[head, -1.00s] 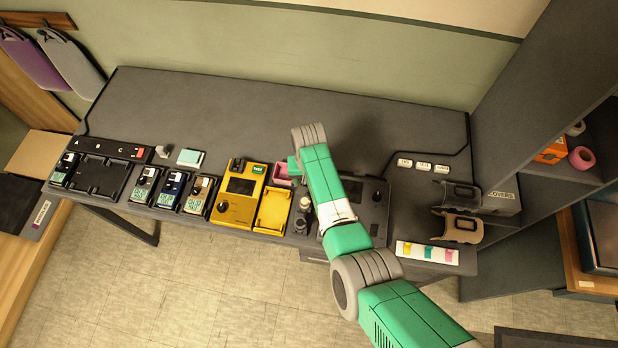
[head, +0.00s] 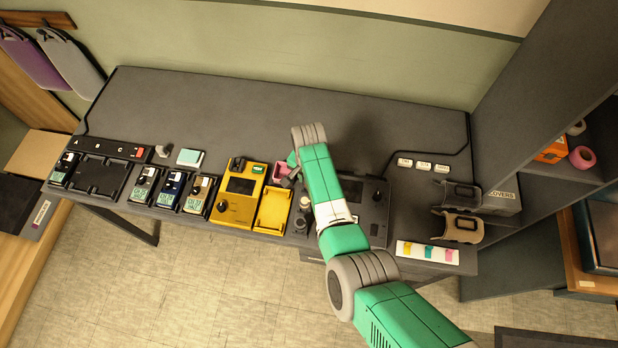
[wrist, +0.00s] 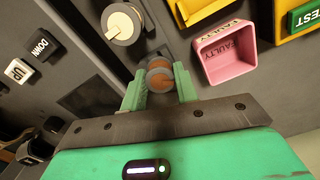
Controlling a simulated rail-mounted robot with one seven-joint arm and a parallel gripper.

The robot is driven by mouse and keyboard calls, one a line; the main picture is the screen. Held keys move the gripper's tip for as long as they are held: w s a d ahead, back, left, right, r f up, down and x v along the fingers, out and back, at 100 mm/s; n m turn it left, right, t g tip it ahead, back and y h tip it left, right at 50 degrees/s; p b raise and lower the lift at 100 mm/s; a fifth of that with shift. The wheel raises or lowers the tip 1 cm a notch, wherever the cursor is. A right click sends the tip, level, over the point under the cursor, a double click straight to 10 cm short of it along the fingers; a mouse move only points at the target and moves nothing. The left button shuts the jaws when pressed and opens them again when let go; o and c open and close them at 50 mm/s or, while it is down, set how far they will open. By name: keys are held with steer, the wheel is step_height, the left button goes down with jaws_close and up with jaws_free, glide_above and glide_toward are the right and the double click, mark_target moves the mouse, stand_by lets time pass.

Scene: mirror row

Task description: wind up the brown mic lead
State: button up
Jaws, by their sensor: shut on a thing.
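My gripper (wrist: 160,92) is shut on a small grey-ended spool with brown winding, the brown mic lead (wrist: 159,79), in the wrist view. The spool sits between the two green fingertips. In the head view my gripper (head: 292,168) is beside the pink tray, and my arm hides much of what lies below it. I cannot make out the brown lead there. I cannot tell from the wrist view whether the spool touches the surface under it.
A pink tray marked FAULTY (wrist: 226,52) is close to the right of the spool in the wrist view. A cream-wound spool (wrist: 123,24) stands to its upper left. A yellow tester (head: 240,192) and yellow tray (head: 272,209) are left of my arm. The back of the table (head: 220,110) is clear.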

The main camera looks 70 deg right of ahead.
steer(key=m, duration=0.7)
steer(key=shift+f, duration=0.1)
steer(key=m+b, duration=0.1)
steer(key=m, duration=0.4)
steer(key=o, duration=1)
